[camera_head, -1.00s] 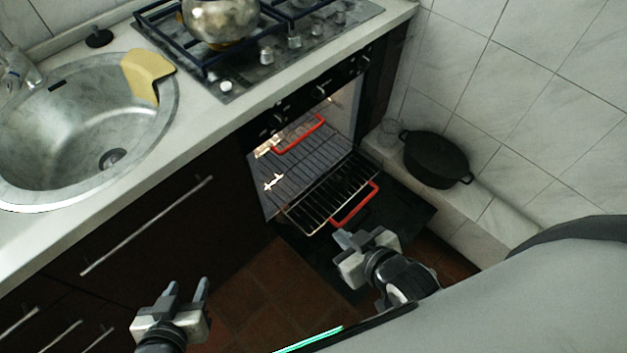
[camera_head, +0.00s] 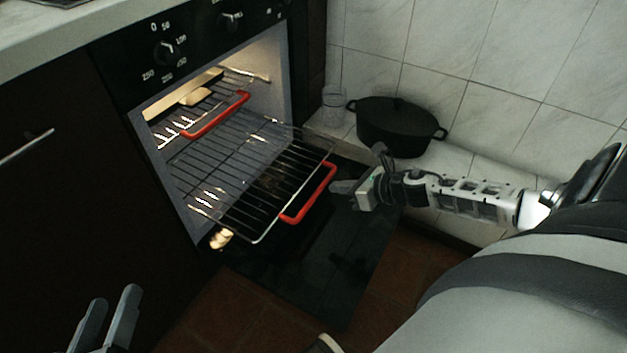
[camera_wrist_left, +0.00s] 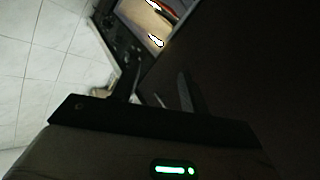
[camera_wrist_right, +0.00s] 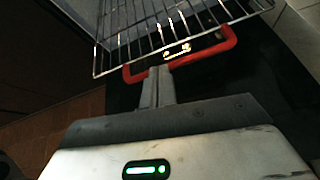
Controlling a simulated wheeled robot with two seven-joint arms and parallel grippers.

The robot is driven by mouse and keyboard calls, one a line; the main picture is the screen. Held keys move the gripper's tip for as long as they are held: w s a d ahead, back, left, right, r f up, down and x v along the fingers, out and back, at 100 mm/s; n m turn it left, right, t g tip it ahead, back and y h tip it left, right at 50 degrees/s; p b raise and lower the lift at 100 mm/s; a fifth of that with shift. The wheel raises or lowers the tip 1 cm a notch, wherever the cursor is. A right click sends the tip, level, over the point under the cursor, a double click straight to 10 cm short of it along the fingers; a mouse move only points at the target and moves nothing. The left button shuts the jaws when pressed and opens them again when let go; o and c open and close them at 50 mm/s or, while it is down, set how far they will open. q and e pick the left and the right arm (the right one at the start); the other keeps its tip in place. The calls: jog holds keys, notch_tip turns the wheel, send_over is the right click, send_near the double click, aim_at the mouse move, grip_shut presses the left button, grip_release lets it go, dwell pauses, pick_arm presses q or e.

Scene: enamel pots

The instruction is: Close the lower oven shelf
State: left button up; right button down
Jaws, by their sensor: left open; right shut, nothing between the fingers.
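The lower oven shelf (camera_head: 245,190) is a wire rack pulled part way out of the lit oven over the lowered door. A red handle (camera_head: 310,193) runs along its front edge. My right gripper (camera_head: 335,187) is shut and empty, close in front of this handle. In the right wrist view its shut fingers (camera_wrist_right: 158,72) point at the red handle (camera_wrist_right: 228,42); I cannot tell whether they touch it. My left gripper (camera_head: 108,308) is open and empty at the lower left, away from the shelf. Its spread fingers also show in the left wrist view (camera_wrist_left: 157,80).
The upper shelf's red handle (camera_head: 216,115) sits inside the oven. The black oven door (camera_head: 320,275) lies open below the lower shelf. A black pot (camera_head: 395,128) and a glass (camera_head: 334,98) stand on the tiled ledge at right. Dark cabinets (camera_head: 60,190) are at left.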

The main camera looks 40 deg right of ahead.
jog(key=d+f+n, duration=0.2)
jog(key=b, duration=0.4)
send_near(304, 186)
jog(key=x, duration=0.5)
jog(key=shift+w+a+f, duration=0.25)
jog(key=shift+w+f, duration=0.05)
jog(key=shift+w, duration=0.3)
pick_arm(q)
jog(key=r+t, duration=0.1)
jog(key=w+r+m+t+h, duration=0.1)
jog(key=r, duration=0.1)
jog(key=shift+w+t, duration=0.25)
jog(key=shift+t, duration=0.15)
